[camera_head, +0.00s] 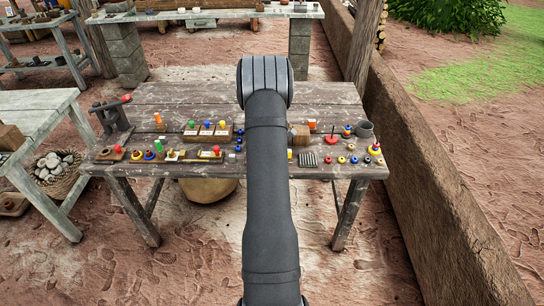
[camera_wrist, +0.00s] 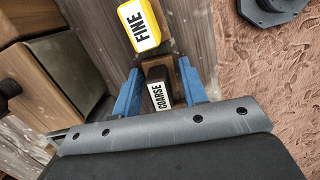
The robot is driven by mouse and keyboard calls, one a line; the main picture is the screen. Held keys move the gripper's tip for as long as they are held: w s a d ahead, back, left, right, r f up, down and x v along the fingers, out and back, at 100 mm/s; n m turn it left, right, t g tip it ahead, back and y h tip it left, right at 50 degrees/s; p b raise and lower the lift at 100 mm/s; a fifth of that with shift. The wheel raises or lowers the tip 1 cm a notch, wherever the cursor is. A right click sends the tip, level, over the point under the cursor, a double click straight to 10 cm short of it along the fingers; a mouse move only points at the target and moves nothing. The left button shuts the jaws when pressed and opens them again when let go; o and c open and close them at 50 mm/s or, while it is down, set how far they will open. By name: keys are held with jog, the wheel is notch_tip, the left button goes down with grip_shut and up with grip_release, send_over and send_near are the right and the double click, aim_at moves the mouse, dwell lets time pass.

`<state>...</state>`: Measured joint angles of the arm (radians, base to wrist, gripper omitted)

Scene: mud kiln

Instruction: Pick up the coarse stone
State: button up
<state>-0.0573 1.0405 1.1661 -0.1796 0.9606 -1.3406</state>
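The coarse stone (camera_wrist: 158,88) is a black block with a white "COARSE" label, seen in the wrist view just in front of my gripper (camera_wrist: 158,82). The gripper's two blue fingers stand on either side of it, with narrow gaps showing between them and the stone. The fingers are open. The lower part of the stone is hidden by the gripper body. A yellow stone with a white "FINE" label (camera_wrist: 138,27) lies just beyond it. In the head view my own arm hides the gripper and the coarse stone.
Wooden blocks (camera_wrist: 37,85) stand close to the left of the gripper. The edge of the wooden table (camera_wrist: 190,25) is close on the right, with reddish ground beyond. In the head view, the table (camera_head: 190,93) carries many small coloured pieces; its back is mostly clear.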

jog(key=c, duration=0.6)
jog(key=shift+r, duration=0.1)
notch_tip(320, 180, up, 10)
jog(key=shift+f, duration=0.1)
